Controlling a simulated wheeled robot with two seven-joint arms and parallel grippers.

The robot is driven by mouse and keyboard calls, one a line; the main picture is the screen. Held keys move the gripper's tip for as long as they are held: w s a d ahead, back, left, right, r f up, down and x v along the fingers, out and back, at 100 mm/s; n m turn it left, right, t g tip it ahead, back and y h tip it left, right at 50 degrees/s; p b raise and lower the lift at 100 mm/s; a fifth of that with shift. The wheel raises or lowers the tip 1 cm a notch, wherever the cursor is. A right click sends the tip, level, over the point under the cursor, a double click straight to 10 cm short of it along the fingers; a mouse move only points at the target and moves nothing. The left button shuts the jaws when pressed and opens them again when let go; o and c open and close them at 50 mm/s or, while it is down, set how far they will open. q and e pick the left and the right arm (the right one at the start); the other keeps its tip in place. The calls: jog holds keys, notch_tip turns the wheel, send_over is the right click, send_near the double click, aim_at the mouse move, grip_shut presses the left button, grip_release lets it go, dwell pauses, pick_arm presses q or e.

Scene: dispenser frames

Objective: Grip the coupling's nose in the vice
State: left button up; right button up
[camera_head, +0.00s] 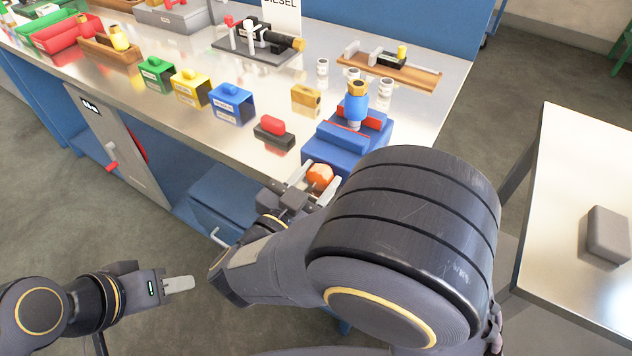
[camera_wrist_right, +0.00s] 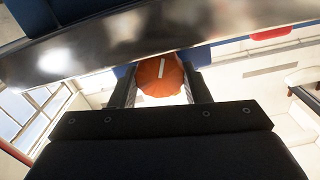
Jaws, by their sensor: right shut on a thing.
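A blue vice (camera_head: 337,150) with red-edged jaws stands at the bench's front edge, right of the middle. The coupling (camera_head: 356,108), a blue body with an orange top, stands upright with its lower end at the jaws; I cannot tell whether the jaws touch it. An orange knob (camera_head: 320,175) is on the vice's front side. My right gripper (camera_head: 318,181) is shut on this knob; the right wrist view also shows the knob (camera_wrist_right: 160,80) between the fingers. My left gripper (camera_head: 180,284) is low at the left, away from the bench, and its finger gap is hidden.
Green (camera_head: 156,75), yellow (camera_head: 191,87) and blue (camera_head: 231,103) holders stand left of the vice. A black block with a red top (camera_head: 274,131) is close by. A wooden tray (camera_head: 392,70) lies behind. A side table (camera_head: 580,215) bears a grey block (camera_head: 608,235) at right.

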jog(key=shift+m+b, duration=0.4)
jog(key=shift+m, duration=0.8)
jog(key=o, duration=1)
jog(key=shift+c, duration=0.2)
jog(key=v, duration=0.7)
jog(key=shift+s+a, duration=0.2)
jog(key=shift+s, duration=0.15)
